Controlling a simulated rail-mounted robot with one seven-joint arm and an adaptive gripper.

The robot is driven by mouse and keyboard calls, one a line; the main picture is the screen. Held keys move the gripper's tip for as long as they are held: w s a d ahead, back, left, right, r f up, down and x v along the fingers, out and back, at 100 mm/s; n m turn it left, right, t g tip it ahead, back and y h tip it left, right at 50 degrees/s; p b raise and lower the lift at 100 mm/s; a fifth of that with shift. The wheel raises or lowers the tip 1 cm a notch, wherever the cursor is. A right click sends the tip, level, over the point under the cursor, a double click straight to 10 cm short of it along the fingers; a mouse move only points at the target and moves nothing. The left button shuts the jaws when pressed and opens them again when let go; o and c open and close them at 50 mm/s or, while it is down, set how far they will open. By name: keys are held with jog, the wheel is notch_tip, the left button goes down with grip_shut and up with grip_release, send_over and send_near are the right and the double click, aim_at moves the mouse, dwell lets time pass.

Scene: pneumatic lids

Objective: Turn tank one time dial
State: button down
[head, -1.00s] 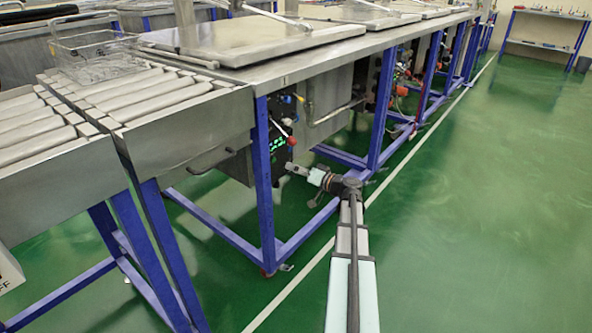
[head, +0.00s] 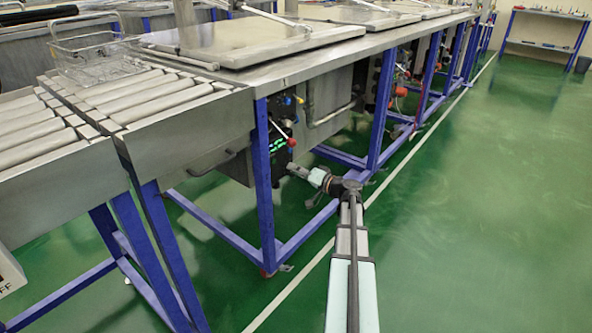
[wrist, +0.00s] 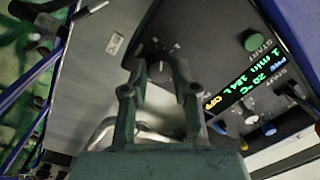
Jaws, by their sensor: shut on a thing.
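In the wrist view the dark control panel (wrist: 215,50) of the tank fills the upper middle. My gripper (wrist: 157,70) is at the panel, its two fingers either side of a small dark dial (wrist: 160,66) and shut on it. The dial is partly hidden and its pointer is hard to make out. A lit display (wrist: 240,90) beside it shows lines that look like 1 min, 20 °C, 1 BAR and OFF. In the head view my gripper (head: 293,169) reaches the low panel (head: 276,150) under the tank bench from the right.
A green button (wrist: 255,40) and a blue knob (wrist: 268,129) are near the display. A blue frame leg (head: 264,190) stands just left of my gripper. A red-tipped lever (head: 291,142) is above it. Green floor (head: 470,220) lies open to the right.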

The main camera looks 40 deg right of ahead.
jog(key=shift+w+m+t+h+p, duration=0.1)
jog(key=shift+m+t+h+p, duration=0.25)
jog(key=shift+m+p, duration=4.75)
jog(key=m+b, duration=0.3)
jog(key=shift+m, duration=0.4)
jog(key=c, duration=0.9)
grip_release()
jog(key=shift+f, duration=0.1)
jog(key=v, duration=1.2)
